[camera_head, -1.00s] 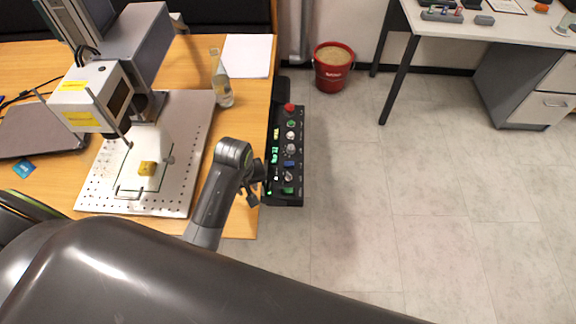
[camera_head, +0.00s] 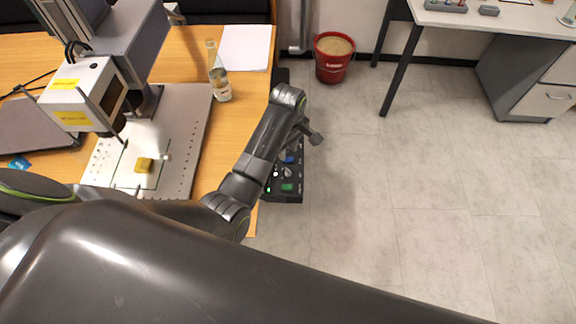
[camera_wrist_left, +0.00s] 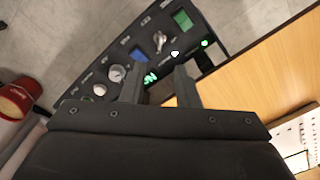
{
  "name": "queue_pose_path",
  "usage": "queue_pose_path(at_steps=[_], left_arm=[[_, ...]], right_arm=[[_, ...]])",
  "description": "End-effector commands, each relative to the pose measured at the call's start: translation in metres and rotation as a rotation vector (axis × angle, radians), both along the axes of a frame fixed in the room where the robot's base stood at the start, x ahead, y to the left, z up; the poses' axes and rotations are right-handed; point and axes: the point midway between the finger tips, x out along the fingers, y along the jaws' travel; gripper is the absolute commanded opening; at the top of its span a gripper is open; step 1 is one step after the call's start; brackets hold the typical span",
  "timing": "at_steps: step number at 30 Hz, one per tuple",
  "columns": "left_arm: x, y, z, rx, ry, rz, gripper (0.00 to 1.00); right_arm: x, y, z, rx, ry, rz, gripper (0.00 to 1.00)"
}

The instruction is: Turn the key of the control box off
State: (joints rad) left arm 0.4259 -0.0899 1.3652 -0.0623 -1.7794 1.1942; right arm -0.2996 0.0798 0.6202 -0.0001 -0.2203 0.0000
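The black control box (camera_head: 287,197) hangs at the right edge of the wooden desk, partly hidden by my left arm in the head view. Its silver key switch (camera_head: 287,173) sits between a green button (camera_head: 287,187) and a blue one. The key also shows in the left wrist view (camera_wrist_left: 158,40), above the gap between the fingers. My left gripper (camera_head: 308,134) is over the upper part of the box. In the wrist view its two fingers (camera_wrist_left: 160,84) are apart with nothing between them. I cannot tell the key's exact turn angle. My right gripper is not in view.
A laser marker head (camera_head: 85,95) stands over a perforated plate (camera_head: 185,150) with a yellow block (camera_head: 144,164). A bottle (camera_head: 218,75) stands by the desk's right edge. A red bucket (camera_head: 332,68) is on the floor. The floor right of the box is clear.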

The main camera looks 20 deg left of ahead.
Motion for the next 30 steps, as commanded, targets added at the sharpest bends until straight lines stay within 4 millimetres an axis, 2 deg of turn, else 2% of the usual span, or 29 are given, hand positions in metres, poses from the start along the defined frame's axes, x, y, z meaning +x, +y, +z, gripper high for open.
queue_pose_path(at_steps=[1, 6, 15, 21, 30], left_arm=[[-0.001, 0.0, -0.013, 0.0, 0.004, 0.0, 0.28], [-0.001, 0.0, -0.047, 0.001, 0.003, 0.0, 0.28], [0.0, 0.0, -0.09, 0.0, 0.0, 0.0, 0.28], [0.0, 0.0, -0.101, -0.001, -0.002, 0.0, 0.28], [0.0, 0.0, -0.101, 0.0, -0.002, 0.0, 0.27]], right_arm=[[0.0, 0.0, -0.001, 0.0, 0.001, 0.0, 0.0], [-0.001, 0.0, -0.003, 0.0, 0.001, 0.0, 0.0], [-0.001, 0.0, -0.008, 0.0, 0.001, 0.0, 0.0], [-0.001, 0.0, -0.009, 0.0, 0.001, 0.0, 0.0], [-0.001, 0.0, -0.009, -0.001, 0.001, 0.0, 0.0]])
